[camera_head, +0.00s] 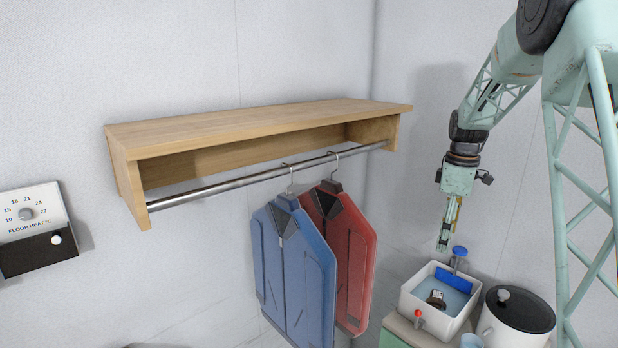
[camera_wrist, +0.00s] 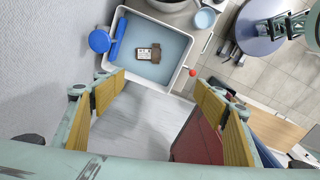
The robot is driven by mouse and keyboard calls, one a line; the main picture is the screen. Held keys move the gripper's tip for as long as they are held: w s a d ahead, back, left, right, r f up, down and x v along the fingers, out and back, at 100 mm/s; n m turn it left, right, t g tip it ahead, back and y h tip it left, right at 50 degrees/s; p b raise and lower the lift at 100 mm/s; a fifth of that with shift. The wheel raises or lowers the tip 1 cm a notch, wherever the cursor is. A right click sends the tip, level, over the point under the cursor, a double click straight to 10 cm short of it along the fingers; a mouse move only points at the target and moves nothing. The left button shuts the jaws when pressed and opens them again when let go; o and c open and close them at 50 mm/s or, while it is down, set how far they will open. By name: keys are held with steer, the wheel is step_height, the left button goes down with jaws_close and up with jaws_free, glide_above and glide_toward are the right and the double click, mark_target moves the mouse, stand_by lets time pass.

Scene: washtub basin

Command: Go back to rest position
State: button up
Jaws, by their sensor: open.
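My gripper (camera_head: 444,238) hangs pointing down above and slightly left of a white washtub basin (camera_head: 408,303) in the head view. In the wrist view my gripper (camera_wrist: 168,110) has its yellow-padded fingers wide apart with nothing between them. The basin (camera_wrist: 187,72) shows ahead of the fingertips, holding pale blue water. A small brown and white object (camera_wrist: 150,53) lies in the basin; it looks dark in the head view (camera_head: 436,299).
A blue jacket (camera_head: 290,265) and a red jacket (camera_head: 357,270) hang from a rail under a wooden shelf (camera_head: 260,120). A white pot with a black lid (camera_head: 520,310) stands right of the basin. A floor-heat dial panel (camera_head: 35,225) is on the left wall.

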steer(key=s+a+r+m+t+b, duration=0.1)
steer(key=s+a+r+m+b, duration=0.1)
steer(key=s+a+r, duration=0.45)
steer(key=s+a+r+m+b, duration=0.2)
steer(key=s+a, duration=0.1)
steer(key=s, duration=0.7)
steer(key=s+a+r+m+t+b, duration=0.15)
steer(key=s+a+r, duration=0.25)
steer(key=s, duration=0.4)
steer(key=s+a+f+m+b, duration=0.2)
steer(key=s, duration=0.8)
steer(key=s+a+f+m+b, duration=0.1)
steer(key=s+a+f+b, duration=0.1)
steer(key=s, duration=0.8)
steer(key=s+a+f+m+t+b, duration=0.1)
steer(key=s+a+f+m+b, duration=0.1)
steer(key=s, duration=0.8)
steer(key=shift+s+a+f+m+b, duration=0.15)
steer(key=shift+a+f+m+b, duration=0.25)
steer(key=shift+a+f, duration=0.65)
steer(key=shift+d+f, duration=0.2)
steer(key=shift+d, duration=0.05)
steer(key=shift+c, duration=0.5)
